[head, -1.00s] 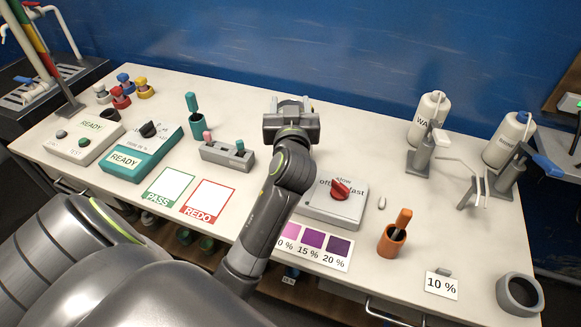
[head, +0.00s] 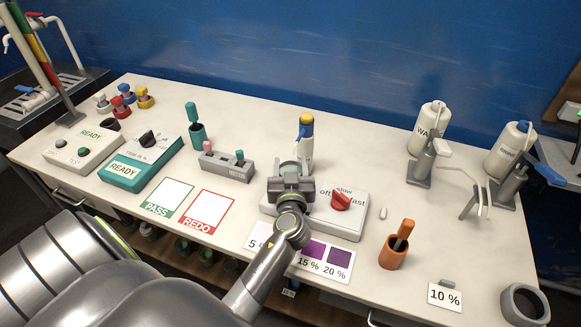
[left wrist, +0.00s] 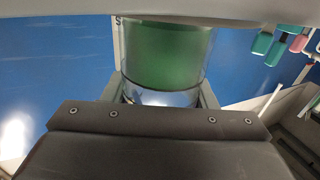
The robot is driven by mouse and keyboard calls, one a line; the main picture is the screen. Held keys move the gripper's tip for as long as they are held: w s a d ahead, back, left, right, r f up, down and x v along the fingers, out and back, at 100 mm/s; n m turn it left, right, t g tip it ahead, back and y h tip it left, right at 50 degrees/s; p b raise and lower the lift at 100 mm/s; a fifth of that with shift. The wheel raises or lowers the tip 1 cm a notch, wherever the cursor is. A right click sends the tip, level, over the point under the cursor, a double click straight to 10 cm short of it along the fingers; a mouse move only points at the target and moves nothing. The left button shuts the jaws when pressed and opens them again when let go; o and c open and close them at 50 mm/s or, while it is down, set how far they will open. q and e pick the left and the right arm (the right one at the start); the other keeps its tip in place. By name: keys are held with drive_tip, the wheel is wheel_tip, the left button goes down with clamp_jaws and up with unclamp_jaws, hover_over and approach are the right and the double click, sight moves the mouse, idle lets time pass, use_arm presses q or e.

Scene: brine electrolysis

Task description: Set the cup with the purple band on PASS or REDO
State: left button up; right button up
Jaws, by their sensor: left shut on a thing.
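The gripper hides this cup in the head view. I see no purple band on the part that shows. The green-framed PASS card (head: 168,195) and the red-framed REDO card (head: 208,212) lie bare on the table, left of the gripper. My right gripper is not in view.
The stirrer box (head: 340,225) with its red knob (head: 341,201) is beside the gripper. A yellow-capped bottle (head: 306,140) stands behind. The purple colour chart (head: 325,258) lies in front. An orange pot (head: 393,252) stands right.

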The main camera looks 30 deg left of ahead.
use_arm(q)
drive_tip(key=shift+r, duration=0.1)
drive_tip(key=shift+f, duration=0.2)
drive_tip(key=o, duration=1.1)
